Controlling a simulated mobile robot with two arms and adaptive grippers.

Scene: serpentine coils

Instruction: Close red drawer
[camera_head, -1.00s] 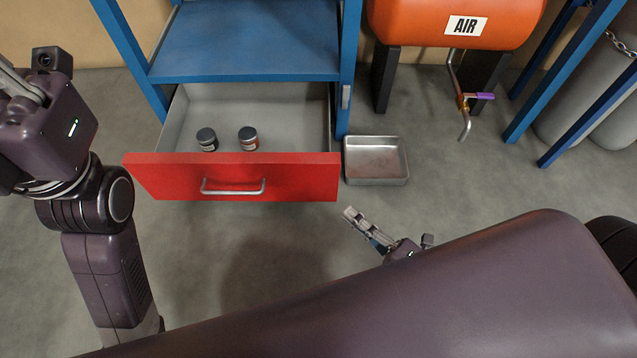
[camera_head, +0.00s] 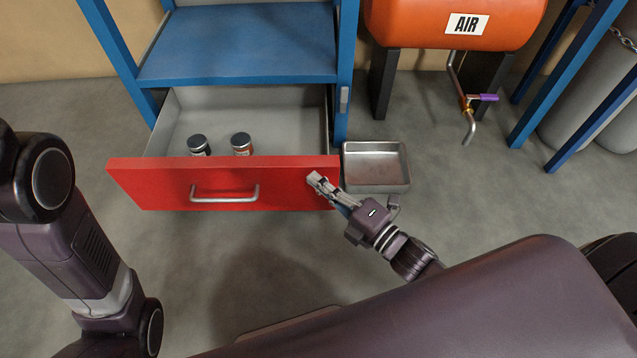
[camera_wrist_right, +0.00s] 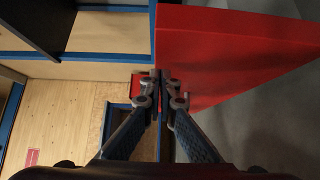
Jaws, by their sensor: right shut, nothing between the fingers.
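The red drawer (camera_head: 150,185) is pulled out at the bottom of the blue frame, with a silver bar handle (camera_head: 225,195) on its front. Two small dark-lidded jars (camera_head: 241,144) stand inside the drawer. My right gripper (camera_head: 314,179) is shut and empty, in front of the right end of the red front. I cannot tell whether it touches it. In the right wrist view the shut fingertips (camera_wrist_right: 160,77) overlap the edge of the red panel (camera_wrist_right: 225,55). Of my left arm only links show at the left; its gripper is out of view.
A metal tray (camera_head: 377,168) lies on the floor just right of the drawer. An orange AIR tank (camera_head: 450,25) with a pipe and purple valve handle (camera_head: 483,97) stands behind it. Blue posts (camera_head: 565,80) and grey cylinders are at the right. Floor in front of the drawer is clear.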

